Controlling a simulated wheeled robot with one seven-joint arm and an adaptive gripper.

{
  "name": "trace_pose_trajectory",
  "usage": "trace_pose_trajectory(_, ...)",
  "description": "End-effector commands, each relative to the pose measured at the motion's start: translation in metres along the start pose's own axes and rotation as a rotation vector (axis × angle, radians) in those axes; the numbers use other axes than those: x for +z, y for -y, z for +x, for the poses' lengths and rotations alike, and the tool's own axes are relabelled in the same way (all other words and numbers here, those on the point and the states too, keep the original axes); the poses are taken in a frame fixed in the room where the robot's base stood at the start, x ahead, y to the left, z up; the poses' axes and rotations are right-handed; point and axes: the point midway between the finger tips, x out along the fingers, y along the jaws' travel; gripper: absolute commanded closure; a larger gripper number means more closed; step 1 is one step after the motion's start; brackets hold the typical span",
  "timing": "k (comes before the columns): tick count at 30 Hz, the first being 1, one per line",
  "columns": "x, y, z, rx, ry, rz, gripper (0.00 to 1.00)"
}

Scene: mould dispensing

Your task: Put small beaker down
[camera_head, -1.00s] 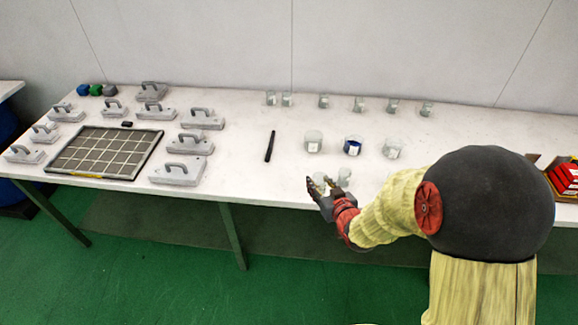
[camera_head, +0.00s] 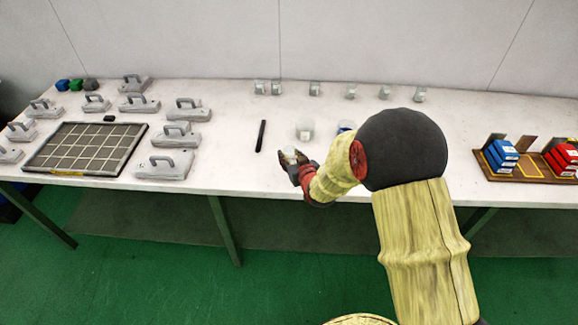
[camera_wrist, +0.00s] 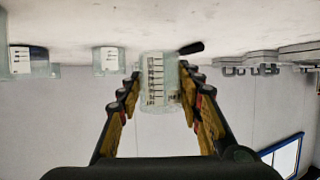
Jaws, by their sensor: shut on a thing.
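The small beaker (camera_head: 289,155) is clear glass. It shows at my gripper (camera_head: 293,163) near the front edge of the white table (camera_head: 235,172). In the wrist view, which looks upside down, the small beaker (camera_wrist: 158,88) with dark graduation marks stands between my two fingers (camera_wrist: 160,100), which are shut on it. Whether its base touches the table is unclear.
A larger beaker (camera_head: 305,129) and a partly hidden blue-filled beaker (camera_head: 346,127) stand behind my gripper. A black pen-like stick (camera_head: 261,136) lies to the left. Small beakers (camera_head: 315,88) line the back. Grey handled blocks (camera_head: 165,164) and a gridded tray (camera_head: 33,165) occupy the left.

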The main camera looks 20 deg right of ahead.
Motion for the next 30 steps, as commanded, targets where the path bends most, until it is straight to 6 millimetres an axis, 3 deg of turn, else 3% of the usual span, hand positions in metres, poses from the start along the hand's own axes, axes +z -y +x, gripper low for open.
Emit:
trace_pose_trajectory(6,0.010,0.003,0.016,0.000,0.000,0.001,0.90)
trace_pose_trajectory(12,0.036,0.003,0.025,0.000,0.000,0.000,0.90)
trace_pose_trajectory(24,0.039,0.003,0.026,0.000,0.000,0.000,0.90)
trace_pose_trajectory(25,0.038,0.003,0.025,0.000,0.000,0.000,0.63)
trace_pose_trajectory(30,0.037,0.003,0.025,0.000,0.000,0.000,0.53)
